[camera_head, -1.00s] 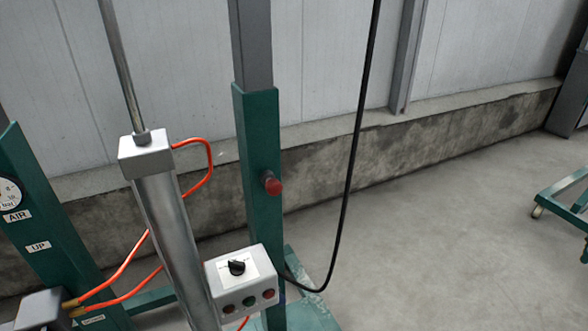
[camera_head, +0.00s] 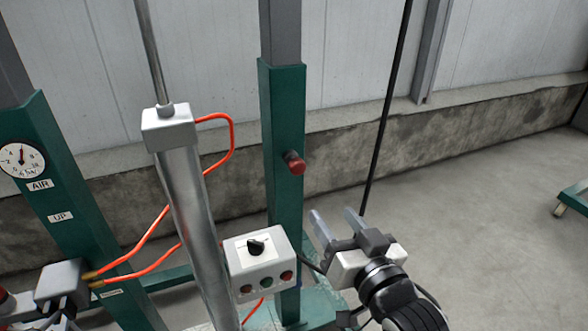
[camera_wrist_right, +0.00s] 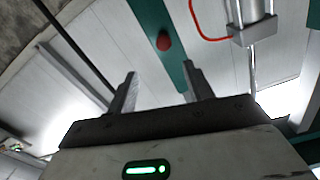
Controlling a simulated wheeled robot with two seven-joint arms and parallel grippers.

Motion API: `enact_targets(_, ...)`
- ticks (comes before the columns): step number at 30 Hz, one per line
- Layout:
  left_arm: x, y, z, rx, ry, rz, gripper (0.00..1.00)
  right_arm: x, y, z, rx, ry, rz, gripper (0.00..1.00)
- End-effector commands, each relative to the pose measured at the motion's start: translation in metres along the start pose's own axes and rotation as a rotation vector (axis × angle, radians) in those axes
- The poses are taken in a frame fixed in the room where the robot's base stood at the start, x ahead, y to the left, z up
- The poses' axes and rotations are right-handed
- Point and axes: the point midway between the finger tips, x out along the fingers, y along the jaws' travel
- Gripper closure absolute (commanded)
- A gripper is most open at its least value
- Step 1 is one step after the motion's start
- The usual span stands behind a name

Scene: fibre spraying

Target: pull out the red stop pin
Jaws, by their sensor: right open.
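The red stop pin (camera_head: 295,163) sticks out of the side of the green upright post (camera_head: 284,120) in the head view. Its round red knob (camera_wrist_right: 164,41) also shows in the right wrist view, beyond the fingertips and between their lines. My right gripper (camera_head: 334,221) is open and empty, below and to the right of the pin, clear of it. Its two fingers (camera_wrist_right: 160,75) stand apart in the wrist view with nothing between them. My left gripper does not show clearly in any view.
A control box (camera_head: 260,262) with a black knob and buttons sits low beside the post. A metal cylinder (camera_head: 190,200) with orange hoses stands left of it. A black cable (camera_head: 385,120) hangs behind my right gripper. The floor (camera_head: 480,200) to the right is open.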

Motion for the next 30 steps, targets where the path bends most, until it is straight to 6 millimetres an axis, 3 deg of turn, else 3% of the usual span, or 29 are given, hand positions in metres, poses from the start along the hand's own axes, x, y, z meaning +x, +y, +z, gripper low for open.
enact_targets(8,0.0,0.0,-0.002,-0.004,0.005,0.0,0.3,0.039,-0.006,-0.009,0.003,0.021,-0.014,0.48)
enact_targets(21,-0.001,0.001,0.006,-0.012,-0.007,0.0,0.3,0.131,-0.006,-0.01,0.003,0.018,-0.012,0.48)
enact_targets(30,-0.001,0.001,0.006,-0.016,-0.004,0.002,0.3,0.161,-0.006,-0.01,0.004,0.017,-0.011,0.48)
